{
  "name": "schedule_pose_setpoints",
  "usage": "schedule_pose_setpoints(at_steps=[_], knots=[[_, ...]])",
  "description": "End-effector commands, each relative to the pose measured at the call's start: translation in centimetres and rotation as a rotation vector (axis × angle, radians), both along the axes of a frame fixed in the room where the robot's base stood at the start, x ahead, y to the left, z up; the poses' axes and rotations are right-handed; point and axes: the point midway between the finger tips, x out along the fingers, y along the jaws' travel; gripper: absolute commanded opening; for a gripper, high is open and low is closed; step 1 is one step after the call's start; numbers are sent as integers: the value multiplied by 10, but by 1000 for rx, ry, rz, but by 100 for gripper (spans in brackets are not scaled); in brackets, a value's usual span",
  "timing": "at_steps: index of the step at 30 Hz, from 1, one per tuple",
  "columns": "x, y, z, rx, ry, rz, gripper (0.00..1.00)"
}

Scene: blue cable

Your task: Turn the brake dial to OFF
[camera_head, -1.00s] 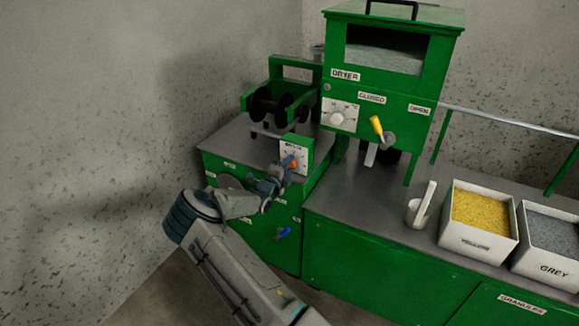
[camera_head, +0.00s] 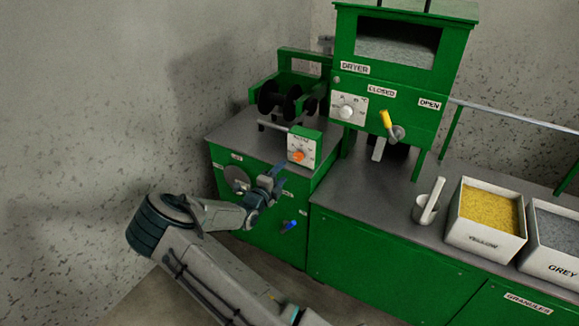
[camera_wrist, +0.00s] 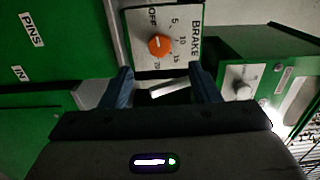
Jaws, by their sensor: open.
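The orange brake dial (camera_head: 298,156) sits on a white panel (camera_head: 303,146) on the green bench unit. I cannot make out for sure which mark the dial points to. My gripper (camera_head: 280,176) is open and empty, below and left of the dial in the head view. In the wrist view my gripper's (camera_wrist: 160,69) two blue fingers are apart and the dial lies beyond their tips, untouched.
A dark spool (camera_head: 280,98) stands in a green frame behind the panel. The dryer (camera_head: 395,80), with a white knob (camera_head: 346,112) and yellow lever (camera_head: 386,120), rises to the right. A blue handle (camera_head: 289,225) is on the front below. A yellow granule box (camera_head: 473,246) stands far right.

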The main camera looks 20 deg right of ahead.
Motion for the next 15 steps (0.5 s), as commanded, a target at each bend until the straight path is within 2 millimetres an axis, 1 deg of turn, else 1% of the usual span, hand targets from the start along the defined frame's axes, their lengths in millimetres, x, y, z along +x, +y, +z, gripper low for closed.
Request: schedule_pose_setpoints(at_steps=[1, 6, 15], knots=[[-6, 8, -1, 0, 1, 1, 56], [-17, 23, 0, -1, -1, 1, 56], [-21, 27, 0, -1, 1, -1, 56]])
